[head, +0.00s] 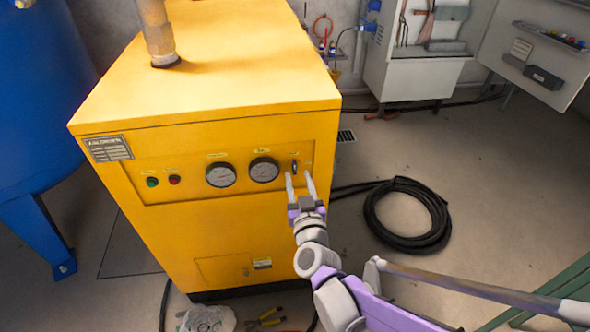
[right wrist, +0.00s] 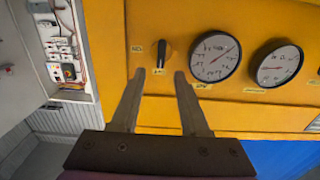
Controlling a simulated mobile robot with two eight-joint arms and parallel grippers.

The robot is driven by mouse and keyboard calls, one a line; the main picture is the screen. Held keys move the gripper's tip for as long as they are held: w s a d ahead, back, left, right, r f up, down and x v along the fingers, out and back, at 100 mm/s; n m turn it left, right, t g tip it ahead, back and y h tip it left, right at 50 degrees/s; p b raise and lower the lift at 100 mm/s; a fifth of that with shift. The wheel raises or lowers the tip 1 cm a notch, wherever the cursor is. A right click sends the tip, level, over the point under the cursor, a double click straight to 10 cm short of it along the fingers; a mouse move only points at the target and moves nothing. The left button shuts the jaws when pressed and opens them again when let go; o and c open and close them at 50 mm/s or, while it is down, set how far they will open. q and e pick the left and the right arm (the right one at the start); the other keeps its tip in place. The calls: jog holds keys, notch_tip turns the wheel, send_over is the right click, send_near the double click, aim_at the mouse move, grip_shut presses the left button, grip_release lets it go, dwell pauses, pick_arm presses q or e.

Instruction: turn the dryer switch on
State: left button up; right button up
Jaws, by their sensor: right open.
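The yellow dryer (head: 235,235) stands in the middle of the head view with a control panel on its front. The dryer switch (head: 294,167) is a small black knob at the panel's right end; it also shows in the right wrist view (right wrist: 162,54), its bar roughly upright, with small labels beside it. My right gripper (head: 299,176) is open in front of the switch. In the right wrist view its fingertips (right wrist: 159,73) lie either side of the knob, slightly below it; I cannot tell whether they touch the panel. My left gripper is not in view.
Two round gauges (head: 221,174) (head: 264,169), a green light (head: 152,182) and a red light (head: 174,180) share the panel. A blue tank (head: 40,110) stands at left. A coiled black hose (head: 432,232) lies on the floor at right. Pliers (head: 266,319) lie at the dryer's foot.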

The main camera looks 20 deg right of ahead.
aim_at(295, 166)
jog(key=shift+x, duration=2.3)
jog(key=shift+c, duration=0.2)
grip_shut()
